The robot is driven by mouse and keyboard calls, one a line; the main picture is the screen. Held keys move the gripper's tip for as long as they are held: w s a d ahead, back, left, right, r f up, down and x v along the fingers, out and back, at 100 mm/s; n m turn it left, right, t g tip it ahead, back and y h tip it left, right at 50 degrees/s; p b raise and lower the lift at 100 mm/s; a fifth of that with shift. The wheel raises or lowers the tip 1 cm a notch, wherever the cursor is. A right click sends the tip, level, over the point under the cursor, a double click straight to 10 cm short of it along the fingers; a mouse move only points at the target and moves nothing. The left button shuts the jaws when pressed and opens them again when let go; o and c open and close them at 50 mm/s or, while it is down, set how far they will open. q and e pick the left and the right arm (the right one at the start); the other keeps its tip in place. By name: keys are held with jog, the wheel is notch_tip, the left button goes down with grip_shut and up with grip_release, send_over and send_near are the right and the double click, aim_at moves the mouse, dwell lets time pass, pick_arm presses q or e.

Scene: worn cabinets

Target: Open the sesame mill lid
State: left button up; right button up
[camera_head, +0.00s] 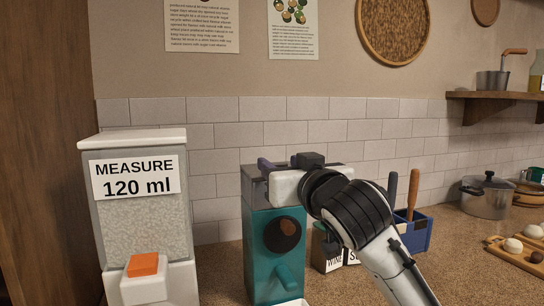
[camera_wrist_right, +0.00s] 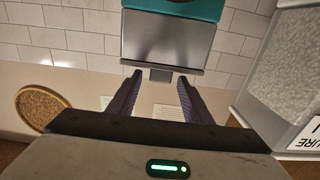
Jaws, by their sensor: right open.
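The sesame mill (camera_head: 265,232) is a teal box with a round dark knob and a teal spout on its front, standing on the counter. Its grey metallic lid (camera_head: 254,178) is on top and looks shut. In the right wrist view, which is upside down, the lid (camera_wrist_right: 168,40) has a small tab (camera_wrist_right: 160,74) at its edge. My right gripper (camera_head: 268,167) is at the top of the mill, with its purple fingers open. In the wrist view the fingertips (camera_wrist_right: 159,78) lie either side of the tab; I cannot tell whether they touch it. My left gripper is not in view.
A dispenser labelled "MEASURE 120 ml" (camera_head: 138,220) stands close left of the mill. A blue utensil box (camera_head: 415,232) and labelled containers (camera_head: 328,250) are to the right, partly behind my right arm. A pot (camera_head: 487,198) stands farther right. A tiled wall (camera_head: 220,135) is behind.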

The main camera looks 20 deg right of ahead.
jog(key=shift+w+a+p, duration=0.15)
jog(key=shift+w+p, duration=0.2)
jog(key=shift+w, duration=2.45)
grip_shut()
